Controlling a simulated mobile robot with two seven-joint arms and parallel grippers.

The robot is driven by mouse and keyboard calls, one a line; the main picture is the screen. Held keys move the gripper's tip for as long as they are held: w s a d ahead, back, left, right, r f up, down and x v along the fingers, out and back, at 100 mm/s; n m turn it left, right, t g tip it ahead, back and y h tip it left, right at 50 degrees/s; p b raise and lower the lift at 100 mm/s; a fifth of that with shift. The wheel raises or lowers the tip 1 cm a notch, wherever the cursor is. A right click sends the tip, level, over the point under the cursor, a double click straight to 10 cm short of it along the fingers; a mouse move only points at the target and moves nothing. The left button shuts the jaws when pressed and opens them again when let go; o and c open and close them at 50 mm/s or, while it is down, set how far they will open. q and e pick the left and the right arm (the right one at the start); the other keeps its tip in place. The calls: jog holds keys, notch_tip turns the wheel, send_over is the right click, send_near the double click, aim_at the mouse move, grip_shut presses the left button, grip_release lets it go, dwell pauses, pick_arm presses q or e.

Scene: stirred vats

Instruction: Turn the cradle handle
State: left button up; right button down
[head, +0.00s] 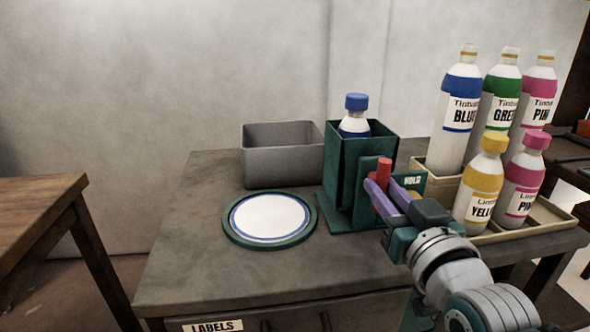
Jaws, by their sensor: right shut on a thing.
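The green cradle (347,178) stands on the grey table and holds a white bottle with a blue cap (356,102) upright inside it. The red cradle handle (384,168) sticks up at the cradle's front right. My right gripper (379,194), with purple fingers, is shut on the handle; its arm reaches in from the lower right. The fingers hide the handle's lower part. A small label reading "HOLD" (412,181) shows just right of the handle, partly covered by the gripper. My left gripper is out of view.
A round plate with a green rim (230,234) lies left of the cradle. A grey bin (279,160) stands behind it. A beige tray (549,229) with several labelled bottles, including yellow (480,185), is at the right, close to my right arm. The table's left side is clear.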

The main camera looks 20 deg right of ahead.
jog(key=m, duration=0.4)
jog(key=shift+p, duration=0.4)
jog(key=m, duration=0.2)
jog(key=shift+m, duration=1.5)
jog(key=c, duration=1.4)
grip_release()
jog(key=shift+m, duration=1)
jog(key=shift+o, duration=0.4)
jog(key=o, duration=1.2)
